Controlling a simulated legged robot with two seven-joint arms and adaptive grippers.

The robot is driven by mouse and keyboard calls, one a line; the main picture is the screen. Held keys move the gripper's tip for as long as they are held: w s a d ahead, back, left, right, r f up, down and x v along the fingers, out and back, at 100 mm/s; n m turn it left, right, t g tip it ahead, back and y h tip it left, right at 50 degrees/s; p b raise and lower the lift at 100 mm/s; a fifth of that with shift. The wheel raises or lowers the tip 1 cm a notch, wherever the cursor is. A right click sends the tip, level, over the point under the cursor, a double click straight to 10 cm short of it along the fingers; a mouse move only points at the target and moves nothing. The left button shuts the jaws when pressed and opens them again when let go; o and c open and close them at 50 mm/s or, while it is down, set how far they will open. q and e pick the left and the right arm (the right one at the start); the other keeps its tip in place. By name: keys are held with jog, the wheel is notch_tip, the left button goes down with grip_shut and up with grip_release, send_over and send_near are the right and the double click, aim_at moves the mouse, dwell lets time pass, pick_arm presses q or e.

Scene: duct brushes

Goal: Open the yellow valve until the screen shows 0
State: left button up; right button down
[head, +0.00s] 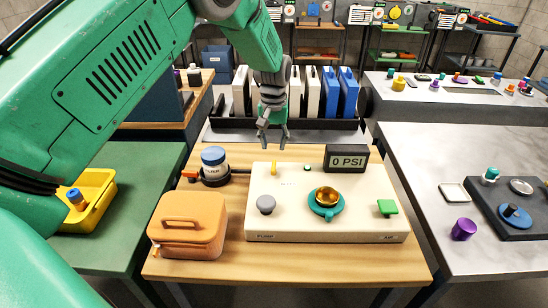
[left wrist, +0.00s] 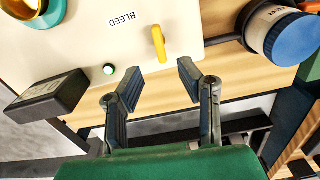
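The yellow valve (head: 274,168) is a small upright handle at the back left of the cream panel box (head: 340,222). It also shows in the left wrist view (left wrist: 159,44), near the printed word BLEED. The dark screen (head: 346,158) at the back right of the box reads 0 PSI. My left gripper (head: 271,142) is just behind and above the valve, fingers pointing down. In the left wrist view the left gripper (left wrist: 160,84) is open and empty, with the valve just beyond its fingertips, apart from them. My right gripper is in no view.
On the box are a grey knob (head: 266,204), a brass cup in a teal ring (head: 326,199) and a green knob (head: 387,207). A blue-capped jar (head: 214,167) stands left of the valve. An orange canister (head: 188,226) is front left. Side tables flank the wooden table.

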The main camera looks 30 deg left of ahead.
pick_arm(q)
jog(key=shift+r, duration=1.55)
